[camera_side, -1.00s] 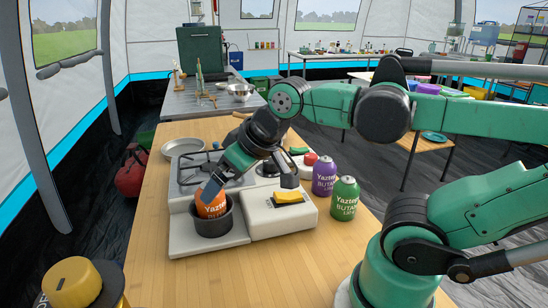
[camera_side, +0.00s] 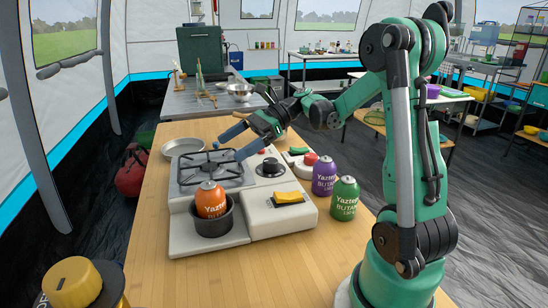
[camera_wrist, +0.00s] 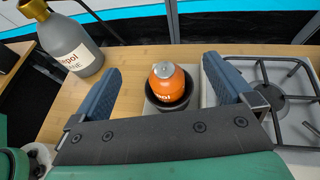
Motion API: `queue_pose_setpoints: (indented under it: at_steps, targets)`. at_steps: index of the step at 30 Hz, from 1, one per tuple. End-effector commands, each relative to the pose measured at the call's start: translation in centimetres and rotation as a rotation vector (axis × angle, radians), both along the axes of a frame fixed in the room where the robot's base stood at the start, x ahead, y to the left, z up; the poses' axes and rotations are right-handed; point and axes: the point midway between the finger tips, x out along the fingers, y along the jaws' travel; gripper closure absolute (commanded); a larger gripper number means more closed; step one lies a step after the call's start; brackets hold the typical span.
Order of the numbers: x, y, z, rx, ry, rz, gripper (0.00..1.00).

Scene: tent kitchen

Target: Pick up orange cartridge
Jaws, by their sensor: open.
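The orange cartridge (camera_side: 210,200) stands upright in a dark round pot (camera_side: 214,226) on the front left part of the stove (camera_side: 250,222). My gripper (camera_side: 228,144) is above the back of the stove, behind the cartridge and apart from it. Its jaws are open and empty. In the wrist view the orange cartridge (camera_wrist: 168,84) appears between the two blue fingers of my gripper (camera_wrist: 172,90), farther off, with its grey top facing up. The lower part of the cartridge is hidden by the pot.
A purple cartridge (camera_side: 324,176) and a green cartridge (camera_side: 344,199) stand right of the stove. A metal plate (camera_side: 183,147) is behind left. A grey bottle (camera_wrist: 66,42) shows in the wrist view.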

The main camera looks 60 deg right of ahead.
Motion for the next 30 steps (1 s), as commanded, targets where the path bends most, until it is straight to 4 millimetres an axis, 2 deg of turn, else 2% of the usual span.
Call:
queue_pose_setpoints:
  at_steps: [1,3,6,9,14,22,30]
  targets:
    - [0.0,0.3,-1.9,-0.005,-0.001,0.008,0.00]
    - [0.1,0.3,-3.9,-0.006,-0.001,0.008,0.00]
    - [0.0,0.4,-6.3,-0.008,-0.001,0.009,0.00]
    - [0.1,0.4,-7.6,-0.009,-0.001,0.009,0.00]
    - [0.6,1.2,-8.6,-0.011,-0.002,0.011,0.00]
    - [2.4,4.1,-10.0,-0.011,-0.003,0.012,0.00]
    - [2.8,4.8,-10.3,-0.011,-0.002,0.008,0.00]
